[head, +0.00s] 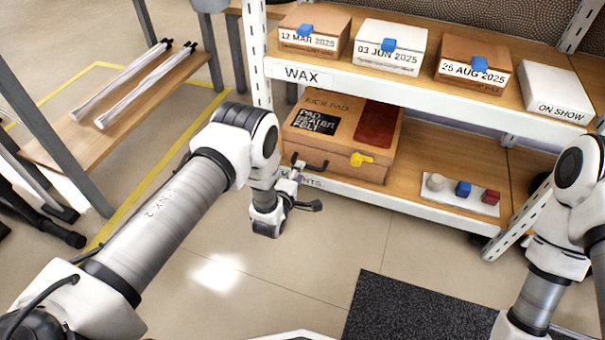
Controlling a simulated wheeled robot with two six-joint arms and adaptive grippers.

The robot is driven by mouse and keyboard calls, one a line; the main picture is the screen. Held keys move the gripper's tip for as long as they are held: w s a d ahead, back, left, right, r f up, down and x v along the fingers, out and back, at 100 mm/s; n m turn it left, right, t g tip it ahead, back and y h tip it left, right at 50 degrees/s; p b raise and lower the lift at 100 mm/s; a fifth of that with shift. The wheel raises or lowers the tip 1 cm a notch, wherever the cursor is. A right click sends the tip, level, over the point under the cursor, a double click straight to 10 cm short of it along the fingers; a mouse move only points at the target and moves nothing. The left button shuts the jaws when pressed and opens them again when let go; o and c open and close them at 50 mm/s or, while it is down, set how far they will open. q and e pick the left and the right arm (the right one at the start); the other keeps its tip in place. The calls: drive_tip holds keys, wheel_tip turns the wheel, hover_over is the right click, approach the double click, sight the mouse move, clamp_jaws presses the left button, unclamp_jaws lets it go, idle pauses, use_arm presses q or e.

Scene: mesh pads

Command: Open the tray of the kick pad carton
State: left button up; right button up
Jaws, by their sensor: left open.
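The kick pad carton (340,107) is a brown box on the lower shelf, with a black label reading "PAD BEATER FELT" and a dark red patch on top. The tray front looks flush with the carton. My left gripper (306,187) is open, just in front of and below the handle. One finger overlaps the handle's left end in the picture; I cannot tell whether it touches. My right arm shows at the right edge, but its gripper is out of view.
The upper shelf (395,82), marked "WAX", holds several dated boxes above the carton. A white strip (478,196) with grey, blue and red pieces lies right of the carton. A dark mat (420,305) is on the floor. The floor before the carton is clear.

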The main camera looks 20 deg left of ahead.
use_arm(q)
drive_tip(key=b+x, duration=0.2)
drive_tip(key=x, duration=0.3)
drive_tip(key=shift+s+f, duration=0.1)
drive_tip(key=shift+f, duration=0.1)
drive_tip(key=shift+r, duration=0.1)
use_arm(e)
wheel_tip(320, 180, down, 3)
use_arm(q)
clamp_jaws()
